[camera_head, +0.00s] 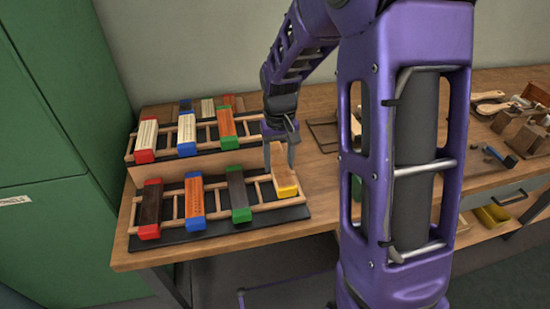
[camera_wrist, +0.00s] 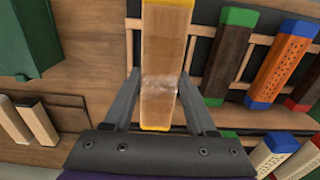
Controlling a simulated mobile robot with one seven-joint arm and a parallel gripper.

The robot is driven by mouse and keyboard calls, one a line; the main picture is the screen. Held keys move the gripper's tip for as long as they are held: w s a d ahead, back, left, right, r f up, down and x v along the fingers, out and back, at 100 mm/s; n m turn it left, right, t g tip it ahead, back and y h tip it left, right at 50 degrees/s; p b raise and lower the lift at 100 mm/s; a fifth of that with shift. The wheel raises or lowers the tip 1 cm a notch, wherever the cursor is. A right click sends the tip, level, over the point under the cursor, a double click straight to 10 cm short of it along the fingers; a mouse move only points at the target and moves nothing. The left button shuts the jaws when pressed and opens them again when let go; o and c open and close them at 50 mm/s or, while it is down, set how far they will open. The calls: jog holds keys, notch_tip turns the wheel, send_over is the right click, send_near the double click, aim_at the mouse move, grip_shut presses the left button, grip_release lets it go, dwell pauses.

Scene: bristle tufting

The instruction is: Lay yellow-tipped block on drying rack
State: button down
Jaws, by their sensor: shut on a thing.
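The yellow-tipped block (camera_head: 284,180), pale wood with a yellow end, lies across the right end of the front drying rack (camera_head: 262,194). My gripper (camera_head: 280,163) is above it, with a finger on each side, shut on the block. In the wrist view the block (camera_wrist: 165,45) runs between the two fingers (camera_wrist: 160,88), and both yellow ends show. Rack rails (camera_wrist: 232,65) pass beside it. I cannot tell whether the block fully rests on the rails.
On the front rack, green-tipped (camera_head: 238,195), blue-tipped (camera_head: 195,203) and red-tipped (camera_head: 151,210) blocks lie to the left. A rear rack (camera_head: 206,134) holds more blocks. Loose wooden blocks (camera_head: 528,138) and brushes (camera_head: 490,100) lie at the right.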

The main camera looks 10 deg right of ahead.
jog(key=shift+f+b, duration=2.05)
jog(key=shift+f, duration=0.9)
jog(key=shift+f, duration=0.35)
grip_release()
jog(key=shift+r, duration=0.1)
jog(key=shift+r+p, duration=2.6)
jog(key=shift+r, duration=0.85)
